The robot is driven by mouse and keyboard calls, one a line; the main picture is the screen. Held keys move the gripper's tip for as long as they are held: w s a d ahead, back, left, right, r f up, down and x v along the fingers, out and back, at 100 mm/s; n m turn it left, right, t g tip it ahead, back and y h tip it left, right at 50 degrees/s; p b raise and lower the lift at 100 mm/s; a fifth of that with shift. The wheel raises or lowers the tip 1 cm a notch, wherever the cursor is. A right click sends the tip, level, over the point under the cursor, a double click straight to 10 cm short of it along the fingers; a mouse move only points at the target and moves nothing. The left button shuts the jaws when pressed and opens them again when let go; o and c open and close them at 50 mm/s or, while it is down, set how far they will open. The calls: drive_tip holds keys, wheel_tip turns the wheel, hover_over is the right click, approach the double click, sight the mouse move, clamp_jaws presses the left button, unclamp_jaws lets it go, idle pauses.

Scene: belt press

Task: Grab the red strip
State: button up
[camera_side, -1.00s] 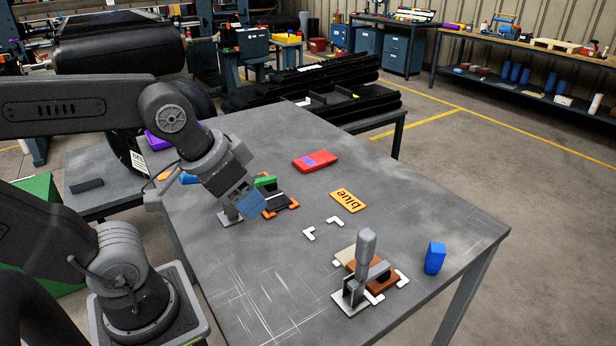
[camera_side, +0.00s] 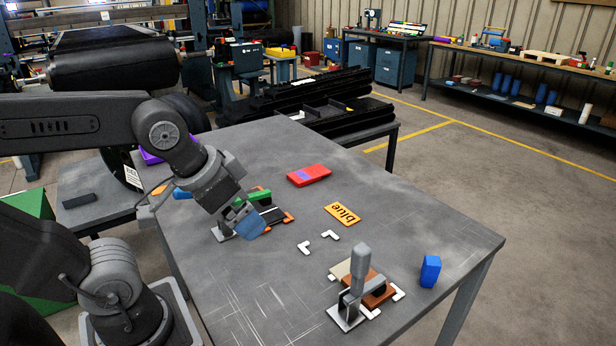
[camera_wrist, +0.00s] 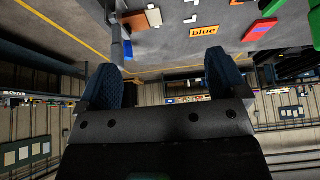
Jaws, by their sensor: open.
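The red strip (camera_side: 309,175) lies flat on the grey table, past the middle towards the far edge, with a small purple patch on its top. In the wrist view a red piece (camera_wrist: 260,30) shows at the upper right; it looks like the same strip. My gripper (camera_side: 250,224) is above the left part of the table, to the left of and nearer than the strip, clear of it. Its blue fingers stand wide apart in the wrist view (camera_wrist: 163,82), with nothing between them.
Behind my gripper is a fixture with a green piece (camera_side: 258,196) and orange corners. An orange "blue" card (camera_side: 342,214) lies near the strip. White corner brackets (camera_side: 304,247), a lever clamp (camera_side: 358,280) over a brown block (camera_side: 379,291), and a blue block (camera_side: 430,271) stand nearer.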

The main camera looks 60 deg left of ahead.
drive_tip(key=shift+o, duration=0.7)
drive_tip(key=w+a+r+g, duration=0.1)
drive_tip(key=w+a+r, duration=0.2)
drive_tip(key=w, duration=0.3)
drive_tip(key=w+a+r+g, duration=0.1)
drive_tip(key=w+a+r, duration=0.2)
drive_tip(key=w, duration=0.3)
drive_tip(key=g, duration=0.4)
hover_over(293, 179)
wheel_tip(293, 179, down, 21)
drive_tip(key=shift+w+a+f, duration=0.1)
drive_tip(key=shift+a+f, duration=0.05)
drive_tip(key=shift+f, duration=3.2)
